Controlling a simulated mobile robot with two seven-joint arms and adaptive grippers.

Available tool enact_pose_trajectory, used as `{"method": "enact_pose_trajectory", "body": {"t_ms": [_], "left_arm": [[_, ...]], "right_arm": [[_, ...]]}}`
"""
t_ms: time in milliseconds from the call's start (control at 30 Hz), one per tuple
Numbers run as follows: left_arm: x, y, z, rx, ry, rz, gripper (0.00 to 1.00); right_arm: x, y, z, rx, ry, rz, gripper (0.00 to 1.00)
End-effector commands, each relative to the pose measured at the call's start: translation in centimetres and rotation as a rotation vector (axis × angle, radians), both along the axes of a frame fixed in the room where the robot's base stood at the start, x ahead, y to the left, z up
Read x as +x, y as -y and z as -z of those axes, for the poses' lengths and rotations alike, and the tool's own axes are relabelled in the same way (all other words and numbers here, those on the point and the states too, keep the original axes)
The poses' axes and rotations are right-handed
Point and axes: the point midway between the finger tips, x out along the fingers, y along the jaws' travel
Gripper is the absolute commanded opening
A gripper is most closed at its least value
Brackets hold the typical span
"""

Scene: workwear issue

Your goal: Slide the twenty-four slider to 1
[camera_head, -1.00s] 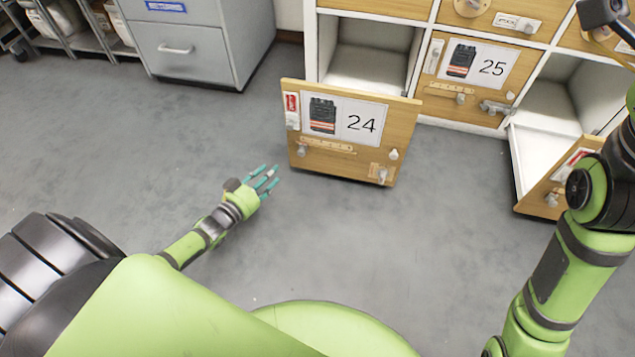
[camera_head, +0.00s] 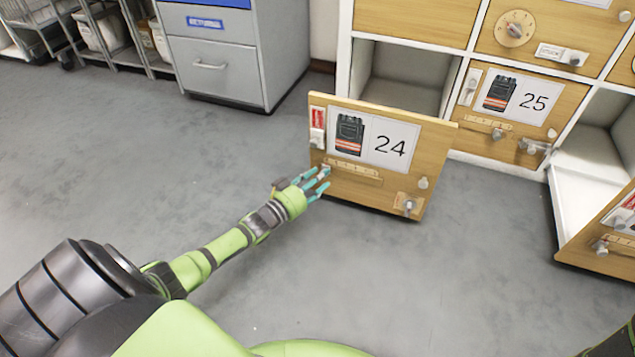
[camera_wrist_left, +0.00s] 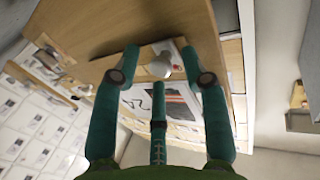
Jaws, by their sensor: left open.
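The drawer marked 24 (camera_head: 389,147) stands pulled out, with a wooden front. Below its card runs a short horizontal slider strip (camera_head: 353,173) with small marks too fine to read. The slider's pale knob (camera_head: 325,169) is at the strip's left end. My left gripper (camera_head: 321,183) is open right at this knob, its teal fingers partly covering it. In the left wrist view, a grey-white knob (camera_wrist_left: 160,66) shows between the spread fingertips (camera_wrist_left: 165,62), in front of the wooden panel. I cannot tell whether a finger touches it. My right gripper is out of view.
The same drawer front has a red-and-white switch (camera_head: 317,127) at upper left and a grey knob (camera_head: 408,205) at lower right. Drawer 25 (camera_head: 522,105) is shut behind it. Another open drawer (camera_head: 605,235) stands at right. Grey floor in front is clear.

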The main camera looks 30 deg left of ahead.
Motion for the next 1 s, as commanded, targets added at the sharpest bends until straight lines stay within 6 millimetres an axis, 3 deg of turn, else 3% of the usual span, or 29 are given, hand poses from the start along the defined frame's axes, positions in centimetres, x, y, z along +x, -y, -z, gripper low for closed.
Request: {"method": "enact_pose_trajectory", "body": {"t_ms": [167,300,567,800,1000], "left_arm": [[0.0,0.0,0.0,0.001,0.000,0.000,0.45],[0.0,0.0,0.0,0.001,0.000,0.000,0.00],[0.0,0.1,0.0,0.000,-0.001,0.000,0.00],[0.6,2.6,-0.1,-0.002,-0.001,0.001,0.00],[0.6,2.6,0.1,0.001,-0.002,0.001,0.00]], "right_arm": [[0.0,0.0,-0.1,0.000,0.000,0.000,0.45],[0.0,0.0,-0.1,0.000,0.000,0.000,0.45],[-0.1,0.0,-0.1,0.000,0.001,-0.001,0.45],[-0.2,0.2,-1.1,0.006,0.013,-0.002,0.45],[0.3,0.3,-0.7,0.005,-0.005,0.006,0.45]]}}
